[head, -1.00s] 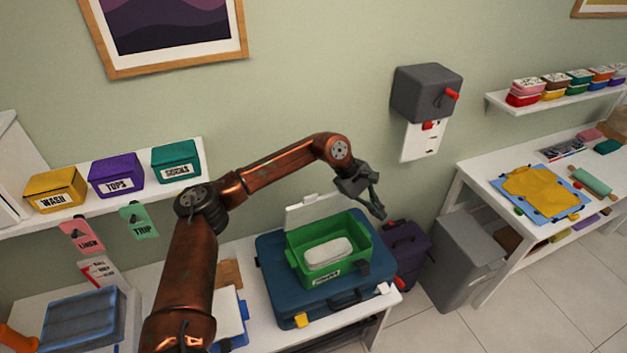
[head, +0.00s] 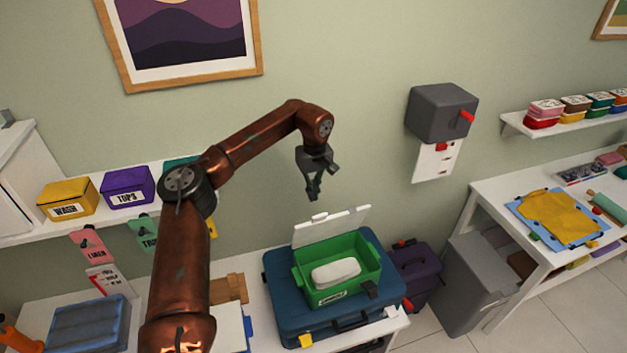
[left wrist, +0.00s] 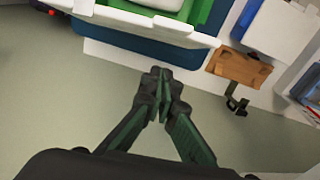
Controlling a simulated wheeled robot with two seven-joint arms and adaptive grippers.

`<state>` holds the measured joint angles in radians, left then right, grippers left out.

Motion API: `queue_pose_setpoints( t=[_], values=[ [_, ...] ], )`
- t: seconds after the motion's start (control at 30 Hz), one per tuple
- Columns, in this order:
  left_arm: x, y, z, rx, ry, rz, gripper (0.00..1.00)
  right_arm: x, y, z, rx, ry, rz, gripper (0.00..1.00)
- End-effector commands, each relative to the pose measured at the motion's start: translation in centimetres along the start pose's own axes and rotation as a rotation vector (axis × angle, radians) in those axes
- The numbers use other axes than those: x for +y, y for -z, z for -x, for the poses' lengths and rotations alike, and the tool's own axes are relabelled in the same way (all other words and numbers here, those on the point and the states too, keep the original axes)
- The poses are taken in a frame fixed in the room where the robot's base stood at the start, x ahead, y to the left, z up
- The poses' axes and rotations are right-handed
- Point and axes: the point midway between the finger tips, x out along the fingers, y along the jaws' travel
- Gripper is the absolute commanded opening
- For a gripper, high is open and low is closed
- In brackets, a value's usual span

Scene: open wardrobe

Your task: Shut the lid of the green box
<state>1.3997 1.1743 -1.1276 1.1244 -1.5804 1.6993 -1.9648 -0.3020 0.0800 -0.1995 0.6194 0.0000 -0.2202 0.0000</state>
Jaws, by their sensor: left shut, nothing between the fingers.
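The green box (head: 341,291) stands open on a dark blue case on the white bench, with a white oblong item (head: 336,273) inside it. Its white lid (head: 335,226) is raised at the back edge, leaning back toward the wall. My left gripper (head: 314,194) is shut and empty, pointing down, above the lid in the picture and apart from it. In the left wrist view the shut fingertips (left wrist: 163,76) are over the floor beside the blue case, with the lid's white edge (left wrist: 140,17) at the top. My right gripper is not in view.
The blue case (head: 287,306) lies under the box. A purple case (head: 417,270) and a grey bin (head: 474,287) stand to the right. A grey wall box (head: 440,112) hangs above. A shelf with a yellow box (head: 67,197) and a purple box (head: 127,186) is at left.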

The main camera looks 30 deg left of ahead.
Motion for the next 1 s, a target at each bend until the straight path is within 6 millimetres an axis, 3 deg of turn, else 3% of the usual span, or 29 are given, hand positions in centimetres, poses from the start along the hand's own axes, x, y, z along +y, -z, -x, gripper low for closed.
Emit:
queue_pose_setpoints(
  t=[0.03, 0.33, 0.8, 1.0],
  values=[
    [-0.1, -0.1, -0.9, -0.001, 0.002, -0.001, 0.00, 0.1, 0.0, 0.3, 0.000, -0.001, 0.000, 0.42],
    [0.0, -3.5, -1.6, 0.000, -0.001, -0.002, 0.00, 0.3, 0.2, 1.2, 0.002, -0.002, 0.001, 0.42],
    [0.1, -4.0, -1.8, 0.001, -0.002, -0.001, 0.00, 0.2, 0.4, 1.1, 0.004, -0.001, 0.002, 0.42],
    [2.0, -5.0, -1.9, 0.029, -0.004, -0.025, 0.00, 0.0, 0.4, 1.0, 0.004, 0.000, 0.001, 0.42]
  ],
)
